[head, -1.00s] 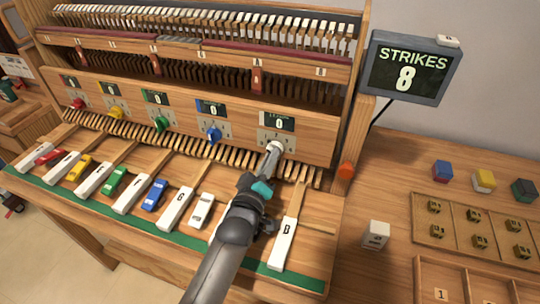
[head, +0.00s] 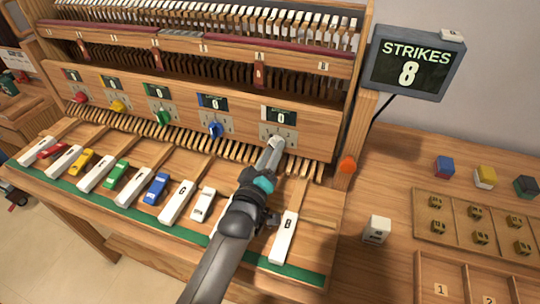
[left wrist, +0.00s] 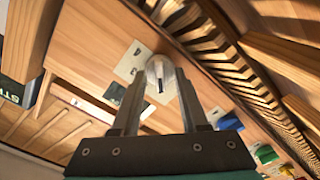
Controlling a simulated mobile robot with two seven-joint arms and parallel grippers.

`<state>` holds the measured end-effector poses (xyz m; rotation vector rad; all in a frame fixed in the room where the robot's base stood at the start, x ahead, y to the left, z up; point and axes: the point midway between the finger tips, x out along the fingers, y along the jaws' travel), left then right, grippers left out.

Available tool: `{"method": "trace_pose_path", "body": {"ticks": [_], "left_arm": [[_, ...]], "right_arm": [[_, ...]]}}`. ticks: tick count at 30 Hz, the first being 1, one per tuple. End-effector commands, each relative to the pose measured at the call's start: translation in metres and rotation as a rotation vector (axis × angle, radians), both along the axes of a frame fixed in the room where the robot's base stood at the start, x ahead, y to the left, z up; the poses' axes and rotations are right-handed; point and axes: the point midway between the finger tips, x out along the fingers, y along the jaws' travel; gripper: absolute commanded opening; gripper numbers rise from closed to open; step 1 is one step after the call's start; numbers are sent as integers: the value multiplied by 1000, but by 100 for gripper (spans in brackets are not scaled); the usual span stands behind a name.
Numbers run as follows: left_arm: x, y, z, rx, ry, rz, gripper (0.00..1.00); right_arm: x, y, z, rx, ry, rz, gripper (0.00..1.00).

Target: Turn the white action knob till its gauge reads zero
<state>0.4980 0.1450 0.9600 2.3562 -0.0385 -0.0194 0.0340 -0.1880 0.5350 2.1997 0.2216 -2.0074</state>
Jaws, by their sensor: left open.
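The white action knob (head: 279,141) sits on a pale plate at the right end of the wooden front panel. The gauge (head: 281,116) above it reads 0. My left gripper (head: 273,149) reaches up to the knob from below and partly hides it. In the left wrist view the white knob (left wrist: 156,67) shows between the two spread fingertips, with a dark mark on it. The fingers are open; I cannot tell whether either touches the knob. My right gripper is not in view.
Red, yellow, green and blue knobs (head: 216,130) line the panel to the left, each below its own gauge. A STRIKES sign (head: 414,65) reads 8.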

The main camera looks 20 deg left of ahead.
Motion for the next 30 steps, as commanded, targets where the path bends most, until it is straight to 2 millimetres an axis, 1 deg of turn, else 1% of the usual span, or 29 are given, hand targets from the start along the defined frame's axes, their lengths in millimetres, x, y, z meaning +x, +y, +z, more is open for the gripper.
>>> {"method": "trace_pose_path", "body": {"ticks": [5,8,24,30], "left_arm": [[-10,0,0,0,1,0,44],[-23,1,0,0,3,0,44],[-118,4,0,0,4,-1,44],[-142,5,0,1,2,-1,44]], "right_arm": [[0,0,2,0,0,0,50],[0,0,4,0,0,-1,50],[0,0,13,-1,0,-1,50],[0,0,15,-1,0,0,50]]}}
